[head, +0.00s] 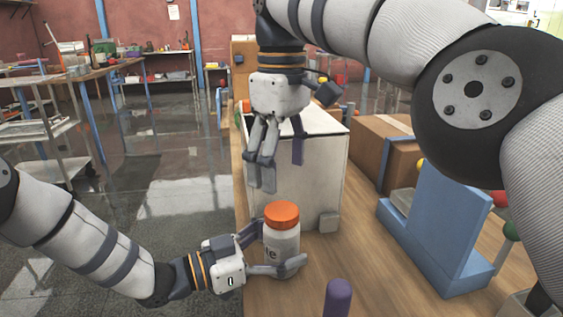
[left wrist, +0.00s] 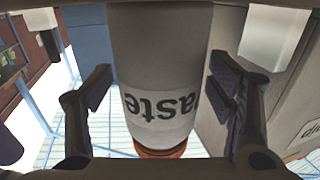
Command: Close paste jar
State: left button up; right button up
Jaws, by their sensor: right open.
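The white paste jar (head: 281,243) stands upright on the wooden bench near its left edge, with an orange lid (head: 282,214) on top. How tightly the lid sits cannot be seen. My left gripper (head: 277,256) has its fingers on opposite sides of the jar body, below the lid, and appears shut on it. In the left wrist view the jar (left wrist: 160,60) is upside down between the two fingers, its lid (left wrist: 160,152) at the bottom. My right gripper (head: 262,187) points down above and slightly left of the lid, open and empty, apart from it.
A white box (head: 315,180) stands right behind the jar. A cardboard box (head: 385,150) and a blue stand (head: 440,232) are to the right. A purple rounded post (head: 338,299) stands in front of the jar.

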pick_arm(q)
jog(key=v, duration=1.2)
jog(key=shift+s, duration=0.1)
